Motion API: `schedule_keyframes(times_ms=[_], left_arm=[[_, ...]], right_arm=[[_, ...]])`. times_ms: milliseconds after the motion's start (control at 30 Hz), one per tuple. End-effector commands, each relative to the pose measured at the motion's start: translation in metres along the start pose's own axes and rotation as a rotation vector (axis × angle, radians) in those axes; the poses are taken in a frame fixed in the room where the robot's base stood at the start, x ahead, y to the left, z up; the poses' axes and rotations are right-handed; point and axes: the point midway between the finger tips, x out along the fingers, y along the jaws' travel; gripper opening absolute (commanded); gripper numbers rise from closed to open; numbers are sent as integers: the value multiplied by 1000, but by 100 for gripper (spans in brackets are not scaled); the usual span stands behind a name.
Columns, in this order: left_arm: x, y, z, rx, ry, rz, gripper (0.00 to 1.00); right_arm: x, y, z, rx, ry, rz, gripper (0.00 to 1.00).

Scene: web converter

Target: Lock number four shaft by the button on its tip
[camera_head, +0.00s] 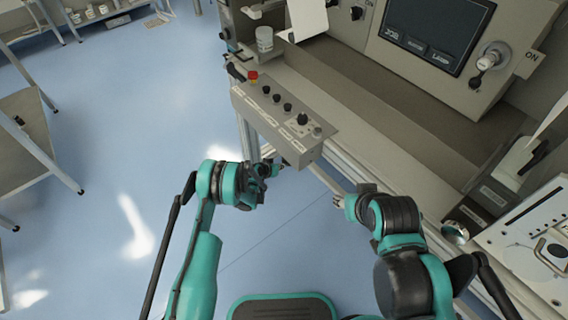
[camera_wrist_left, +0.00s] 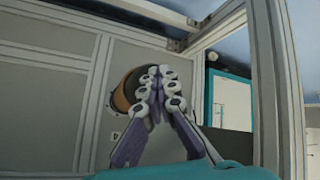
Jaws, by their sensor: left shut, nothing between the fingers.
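My left gripper (camera_head: 274,165) is shut and empty, below and in front of the button box. In the left wrist view its fingers (camera_wrist_left: 158,100) come together in front of a grey panel. A round dark and orange part (camera_wrist_left: 122,92) on that panel is partly hidden by the fingers. My right gripper (camera_head: 343,202) is near the machine's lower rail; its fingers are too small to read.
The button box (camera_head: 285,123) with a red button and several black knobs juts out above my left gripper. A screen panel (camera_head: 432,30) stands at the back right. In the left wrist view, a metal frame post (camera_wrist_left: 268,85) stands right of the fingers.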

Motion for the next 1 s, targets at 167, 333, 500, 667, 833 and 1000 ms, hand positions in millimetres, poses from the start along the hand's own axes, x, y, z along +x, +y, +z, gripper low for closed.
schedule_keyframes(times_ms=[167,333,500,667,833,1000], left_arm=[[0,0,0,0,0,0,0],[0,0,0,0,0,0,0],[-8,-6,5,-1,0,-1,0],[-20,-15,14,-1,1,-1,0],[-32,-24,23,-2,1,-1,0],[-41,-30,30,0,0,-1,0]], right_arm=[[0,0,0,0,0,0,40],[0,0,0,0,0,0,40],[0,0,0,0,0,0,40],[0,0,0,0,0,0,40],[0,0,0,0,0,0,40],[0,0,0,0,0,0,40]])
